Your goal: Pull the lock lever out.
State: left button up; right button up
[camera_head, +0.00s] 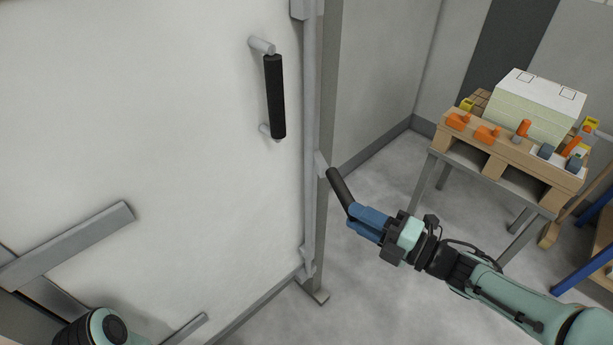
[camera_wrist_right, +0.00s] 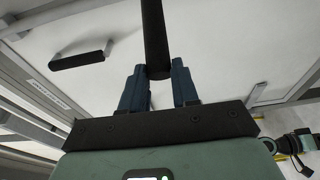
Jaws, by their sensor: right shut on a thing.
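The lock lever (camera_head: 339,187) is a black bar that sticks out from the grey post at the right edge of a large white panel (camera_head: 170,110). My right gripper (camera_head: 358,216) has blue fingers that are shut on the lower end of the lever. In the right wrist view the lever (camera_wrist_right: 154,35) runs up between the two blue fingers of the right gripper (camera_wrist_right: 158,80). The lever's mount on the post shows as a small light plate. My left gripper is not in view; a green and black part of mine shows at the bottom left.
A black vertical handle (camera_head: 275,97) is fixed to the panel, up and left of the lever. A trestle table (camera_head: 500,178) with a wooden pallet (camera_head: 487,146) and orange clamps stands at the right. Grey floor is clear between the panel and table.

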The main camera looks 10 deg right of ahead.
jog(key=shift+w+d, duration=0.2)
jog(key=shift+d, duration=0.2)
jog(key=o, duration=0.9)
jog(key=shift+d, duration=0.1)
jog(key=shift+o, duration=0.2)
jog(key=shift+s, duration=0.1)
jog(key=shift+v, duration=1.9)
jog(key=v, duration=0.4)
jog(key=shift+b, duration=0.4)
